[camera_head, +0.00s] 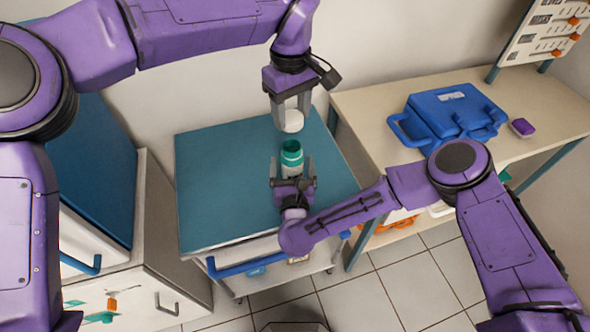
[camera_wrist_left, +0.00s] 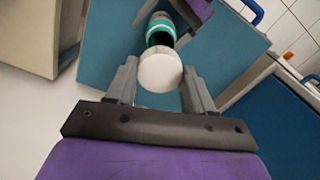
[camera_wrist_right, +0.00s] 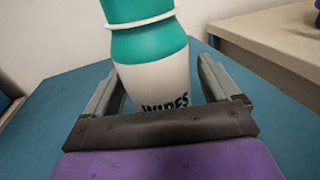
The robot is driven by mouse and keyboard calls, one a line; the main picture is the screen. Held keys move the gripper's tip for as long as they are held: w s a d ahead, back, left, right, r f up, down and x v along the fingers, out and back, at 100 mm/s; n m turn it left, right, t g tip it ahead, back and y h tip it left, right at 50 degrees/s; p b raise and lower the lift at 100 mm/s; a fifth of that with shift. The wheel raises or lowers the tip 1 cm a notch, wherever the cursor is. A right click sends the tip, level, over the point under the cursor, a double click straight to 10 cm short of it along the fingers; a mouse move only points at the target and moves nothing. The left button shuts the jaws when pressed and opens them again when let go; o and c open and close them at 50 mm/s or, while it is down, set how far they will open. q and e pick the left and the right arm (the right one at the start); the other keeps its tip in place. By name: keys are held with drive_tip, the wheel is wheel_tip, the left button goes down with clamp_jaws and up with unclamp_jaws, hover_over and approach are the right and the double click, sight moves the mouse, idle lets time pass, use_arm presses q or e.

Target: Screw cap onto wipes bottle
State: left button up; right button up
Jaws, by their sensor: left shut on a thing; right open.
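The wipes bottle (camera_head: 291,156) is white with a green upper part and stands upright on the teal top of a cart. Its mouth is open in the head view. The white round cap (camera_head: 293,121) is in my left gripper (camera_head: 290,112), which is shut on it and holds it above the bottle, apart from the mouth. In the left wrist view the cap (camera_wrist_left: 160,70) partly covers the bottle (camera_wrist_left: 161,27). My right gripper (camera_head: 291,173) is open, with its fingers on either side of the bottle's lower body (camera_wrist_right: 155,82); any contact is unclear.
The teal cart top (camera_head: 215,190) is otherwise clear. A white cabinet (camera_head: 150,230) with a blue top stands at the left.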

drive_tip(key=shift+c, duration=0.3)
drive_tip(key=c, duration=1.5)
use_arm(q)
hover_over(292, 140)
drive_tip(key=s, duration=0.2)
drive_tip(key=shift+f, duration=2.5)
use_arm(e)
drive_tip(key=shift+o, duration=0.2)
use_arm(q)
drive_tip(key=shift+f, duration=0.1)
drive_tip(key=shift+f, duration=0.75)
drive_tip(key=shift+f, duration=0.6)
use_arm(e)
clamp_jaws()
use_arm(q)
drive_tip(key=m, duration=0.4)
drive_tip(key=shift+m, duration=0.4)
drive_tip(key=m, duration=0.5)
drive_tip(key=shift+w+a, duration=0.1)
drive_tip(key=shift+a, duration=0.05)
